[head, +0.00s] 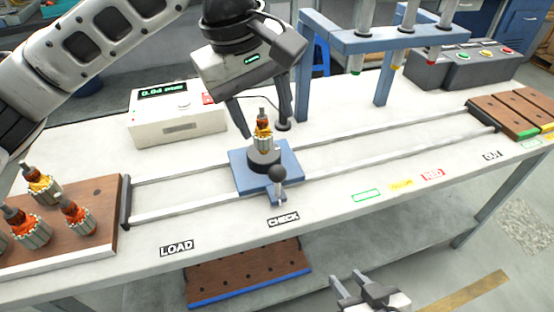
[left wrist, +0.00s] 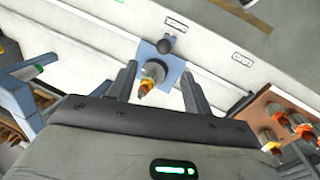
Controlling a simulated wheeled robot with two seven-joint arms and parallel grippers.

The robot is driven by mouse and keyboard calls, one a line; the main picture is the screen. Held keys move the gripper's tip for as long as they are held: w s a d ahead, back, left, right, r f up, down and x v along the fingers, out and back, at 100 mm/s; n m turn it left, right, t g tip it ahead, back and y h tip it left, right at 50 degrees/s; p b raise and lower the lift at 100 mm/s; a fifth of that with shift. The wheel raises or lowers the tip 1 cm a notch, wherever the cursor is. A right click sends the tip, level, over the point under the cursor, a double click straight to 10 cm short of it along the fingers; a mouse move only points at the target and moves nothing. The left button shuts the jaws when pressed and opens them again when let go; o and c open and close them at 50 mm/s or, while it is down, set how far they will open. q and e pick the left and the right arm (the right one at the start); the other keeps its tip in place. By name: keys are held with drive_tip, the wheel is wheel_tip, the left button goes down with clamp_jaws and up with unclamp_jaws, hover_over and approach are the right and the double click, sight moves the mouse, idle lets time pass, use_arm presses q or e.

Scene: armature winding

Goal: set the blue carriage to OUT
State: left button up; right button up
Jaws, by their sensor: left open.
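The blue carriage (head: 247,182) sits on two rails at the CHECK label (head: 283,219). It has a black ball knob (head: 277,172) at its front and carries one upright armature (head: 263,135) with an orange-red top. My left gripper (head: 264,128) is open above the carriage, its fingers on either side of the armature with gaps visible. The left wrist view shows the carriage (left wrist: 174,72) and armature (left wrist: 150,78) between the fingers. My right gripper (head: 355,283) is open and empty in front of the table. The OUT label (head: 491,155) is near the rails' right end.
A wooden block with several armatures (head: 78,217) stands at the left, by the LOAD label (head: 177,247). A meter box (head: 178,115) is behind the rails. A blue frame (head: 385,42) with hanging probes stands behind. Brown trays (head: 500,117) are at the right; the rails between are clear.

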sight(276, 167)
use_arm(q)
drive_tip(key=x, duration=0.5)
drive_tip(key=b+x, duration=0.1)
drive_tip(key=x, duration=0.3)
drive_tip(key=a+x, duration=0.1)
drive_tip(key=x, duration=0.4)
drive_tip(key=shift+w+f+b, duration=0.2)
drive_tip(key=shift+f+b, duration=0.1)
drive_tip(key=shift+f, duration=0.15)
clamp_jaws()
